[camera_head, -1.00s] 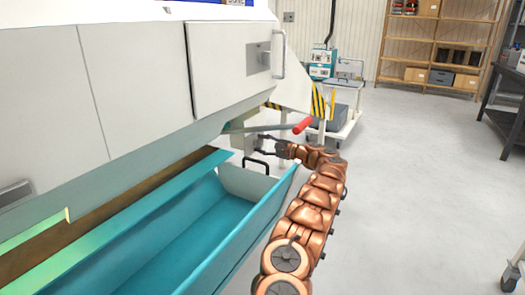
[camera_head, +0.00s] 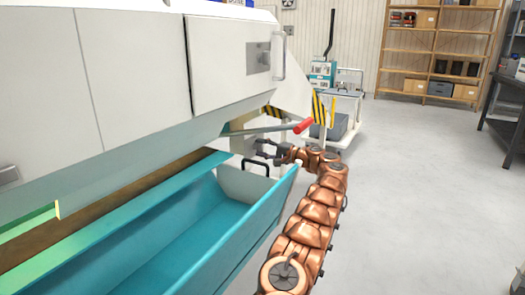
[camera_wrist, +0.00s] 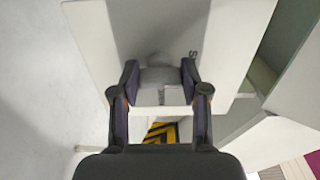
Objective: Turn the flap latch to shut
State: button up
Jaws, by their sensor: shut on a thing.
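My gripper (camera_head: 264,148) is at the machine's lower right end, below the red-tipped lever. In the wrist view, the two dark fingers of my gripper (camera_wrist: 160,78) stand on either side of a small pale grey piece, which looks like the flap latch (camera_wrist: 158,76). My gripper is shut on it. The latch sits against a white panel (camera_wrist: 222,40) that carries a dark letter S to the right of the fingers. The latch's exact angle is hard to tell, and in the head view the latch cannot be made out.
The lever with a red grip (camera_head: 303,127) juts out just above my gripper. A blue trough (camera_head: 190,235) with a black handle (camera_head: 262,164) lies below. A trolley (camera_head: 338,112) stands behind. Open floor (camera_head: 410,190) lies to the right.

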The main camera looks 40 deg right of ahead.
dwell(0.3)
jog(key=o, duration=1.1)
jog(key=shift+o, duration=0.2)
jog(key=v, duration=1.2)
